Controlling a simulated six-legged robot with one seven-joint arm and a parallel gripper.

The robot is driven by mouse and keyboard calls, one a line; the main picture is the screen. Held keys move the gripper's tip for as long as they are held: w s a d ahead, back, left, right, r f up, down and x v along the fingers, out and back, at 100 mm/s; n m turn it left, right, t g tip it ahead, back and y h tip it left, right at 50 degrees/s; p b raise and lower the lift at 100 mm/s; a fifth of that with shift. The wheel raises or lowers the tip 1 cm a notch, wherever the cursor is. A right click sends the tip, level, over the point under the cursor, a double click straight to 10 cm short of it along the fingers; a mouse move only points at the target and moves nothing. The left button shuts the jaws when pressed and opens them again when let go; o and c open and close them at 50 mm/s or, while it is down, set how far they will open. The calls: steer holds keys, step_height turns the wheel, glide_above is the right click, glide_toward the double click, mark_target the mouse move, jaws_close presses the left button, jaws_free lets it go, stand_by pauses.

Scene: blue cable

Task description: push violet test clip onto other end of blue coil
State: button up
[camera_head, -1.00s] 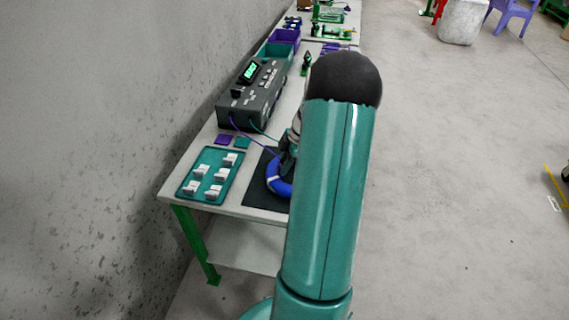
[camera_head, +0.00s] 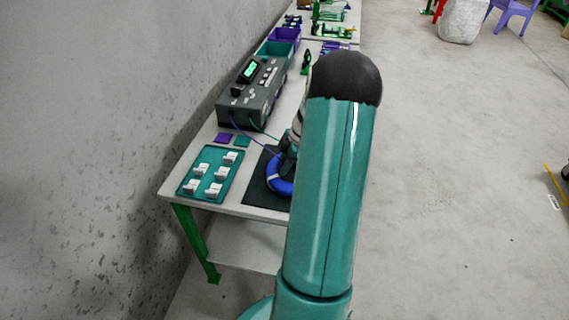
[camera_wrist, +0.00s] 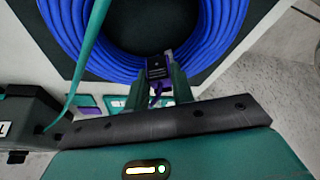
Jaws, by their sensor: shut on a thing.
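The blue coil (camera_head: 279,183) lies on a dark mat on the bench, partly hidden by my arm in the head view. It fills the top of the wrist view as a thick ring of blue cable (camera_wrist: 215,40). My gripper (camera_wrist: 160,88) is shut on the violet test clip (camera_wrist: 157,70), which shows a dark body with violet parts between the fingers. The clip is at the near inner edge of the ring and overlaps it. I cannot tell whether it grips a cable end. A violet lead (camera_head: 252,140) runs from the meter toward my gripper.
A grey meter (camera_head: 252,92) with a green display stands behind the mat, by the wall. A teal tray (camera_head: 184,188) of white parts lies at the left front. A teal lead (camera_wrist: 88,55) crosses the coil's left side. Bins stand farther back.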

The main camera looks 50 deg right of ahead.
steer(key=shift+f, duration=0.45)
stand_by(1.2)
steer(key=o, duration=0.9)
steer(key=shift+s+a+f, duration=0.1)
steer(key=shift+o, duration=0.2)
steer(key=shift+o, duration=0.6)
steer(key=shift+r, duration=3.7)
